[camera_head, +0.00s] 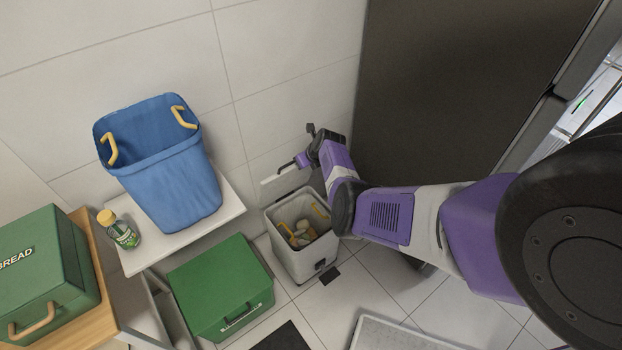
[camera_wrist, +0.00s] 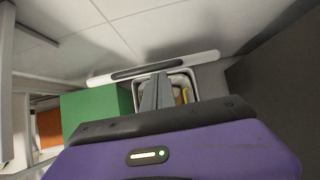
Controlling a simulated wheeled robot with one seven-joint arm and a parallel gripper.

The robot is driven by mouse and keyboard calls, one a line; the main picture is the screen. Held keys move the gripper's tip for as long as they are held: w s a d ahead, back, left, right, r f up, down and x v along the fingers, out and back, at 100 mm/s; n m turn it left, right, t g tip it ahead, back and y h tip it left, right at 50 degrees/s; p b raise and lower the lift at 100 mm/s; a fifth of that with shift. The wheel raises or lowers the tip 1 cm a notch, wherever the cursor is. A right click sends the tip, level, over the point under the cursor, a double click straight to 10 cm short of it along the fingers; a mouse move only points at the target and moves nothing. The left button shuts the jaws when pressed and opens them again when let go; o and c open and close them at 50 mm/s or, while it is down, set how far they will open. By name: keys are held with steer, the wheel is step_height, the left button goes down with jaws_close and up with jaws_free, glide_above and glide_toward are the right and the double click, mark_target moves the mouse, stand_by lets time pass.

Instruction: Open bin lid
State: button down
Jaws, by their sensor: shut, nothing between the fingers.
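The pale grey bin (camera_head: 304,258) stands on the floor by the wall, with several yellowish and pale items (camera_head: 300,233) inside. Its lid (camera_head: 287,182) is raised at the back, and the mouth is uncovered. In the wrist view the lid (camera_wrist: 190,60) shows edge-on as a long white bar with a dark strip, behind the bin's opening (camera_wrist: 186,78). My gripper (camera_head: 281,169) is at the raised lid, above the back of the bin. In the wrist view its fingers (camera_wrist: 156,90) are together and empty, overlapping the opening and lid edge. I cannot tell whether they touch the lid.
A green box (camera_head: 222,285) stands left of the bin. A blue tub (camera_head: 170,185) and a bottle (camera_head: 122,232) stand on a white shelf (camera_head: 150,258). A green bread box (camera_head: 45,275) is at far left. A dark cabinet (camera_head: 440,90) rises at right.

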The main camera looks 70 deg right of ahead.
steer(key=shift+w+d+r+b, duration=0.2)
steer(key=shift+w+d, duration=0.2)
steer(key=shift+w, duration=0.2)
steer(key=shift+w+d+r+b, duration=0.2)
steer(key=shift+w+d, duration=0.15)
steer(key=shift+w, duration=0.3)
steer(key=shift+w+d+r+b, duration=0.2)
steer(key=shift+w+d, duration=0.2)
steer(key=shift+w, duration=0.2)
